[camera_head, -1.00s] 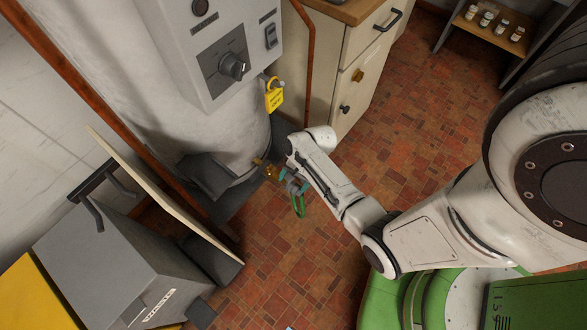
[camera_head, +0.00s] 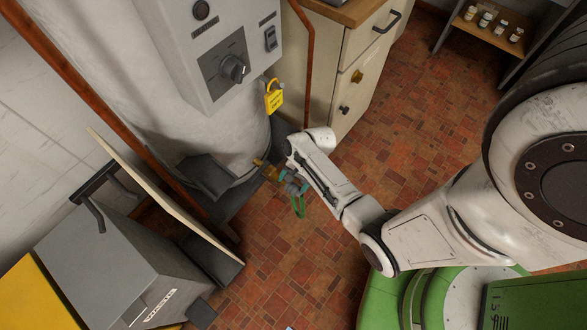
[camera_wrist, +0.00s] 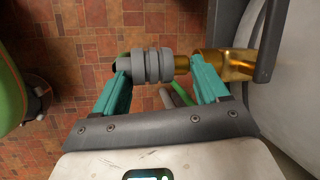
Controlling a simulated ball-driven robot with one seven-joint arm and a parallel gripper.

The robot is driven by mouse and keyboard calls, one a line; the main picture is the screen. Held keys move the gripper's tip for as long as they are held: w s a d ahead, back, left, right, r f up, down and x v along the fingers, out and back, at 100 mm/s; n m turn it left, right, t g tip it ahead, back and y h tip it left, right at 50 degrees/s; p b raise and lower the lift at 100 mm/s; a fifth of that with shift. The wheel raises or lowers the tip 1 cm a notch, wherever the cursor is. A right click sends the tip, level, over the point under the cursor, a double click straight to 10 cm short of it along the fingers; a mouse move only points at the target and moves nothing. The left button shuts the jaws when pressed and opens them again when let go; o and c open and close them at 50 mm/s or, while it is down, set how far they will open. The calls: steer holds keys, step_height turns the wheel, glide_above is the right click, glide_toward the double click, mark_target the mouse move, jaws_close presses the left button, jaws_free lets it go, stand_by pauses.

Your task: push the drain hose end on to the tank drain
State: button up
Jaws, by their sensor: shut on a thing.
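My gripper (camera_wrist: 160,78) has teal fingers and is shut on the grey ribbed drain hose end (camera_wrist: 152,65), which lies crosswise between the fingertips in the wrist view. The brass tank drain (camera_wrist: 225,63) sticks out of the tank's foot, just right of the hose end and in line with it. A brass part shows between the hose end and the right finger; I cannot tell how far the two overlap. In the head view my gripper (camera_head: 291,181) is low beside the tank drain (camera_head: 266,170). The green hose (camera_head: 299,206) hangs below it.
The white tank (camera_head: 225,145) stands behind the drain, with a yellow tag (camera_head: 274,96) on it. A grey waste box (camera_head: 115,265) and a leaning board (camera_head: 165,195) stand to the left. A cabinet (camera_head: 345,65) stands behind. The tiled floor (camera_head: 285,250) in front is clear.

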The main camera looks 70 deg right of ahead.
steer(key=shift+w+d+r, duration=0.25)
steer(key=shift+w, duration=0.2)
steer(key=shift+w+d+r, duration=0.2)
steer(key=shift+w, duration=0.2)
steer(key=shift+s+a+p, duration=0.1)
steer(key=shift+s+p, duration=0.05)
steer(key=shift+p, duration=0.15)
steer(key=shift+s+a+f, duration=0.2)
steer(key=shift+s+f, duration=0.1)
steer(key=shift+s, duration=0.1)
steer(key=shift+s+a+f+p, duration=0.2)
steer(key=shift+s+p, duration=0.15)
steer(key=shift+p, duration=0.3)
stand_by(0.4)
steer(key=shift+r, duration=0.1)
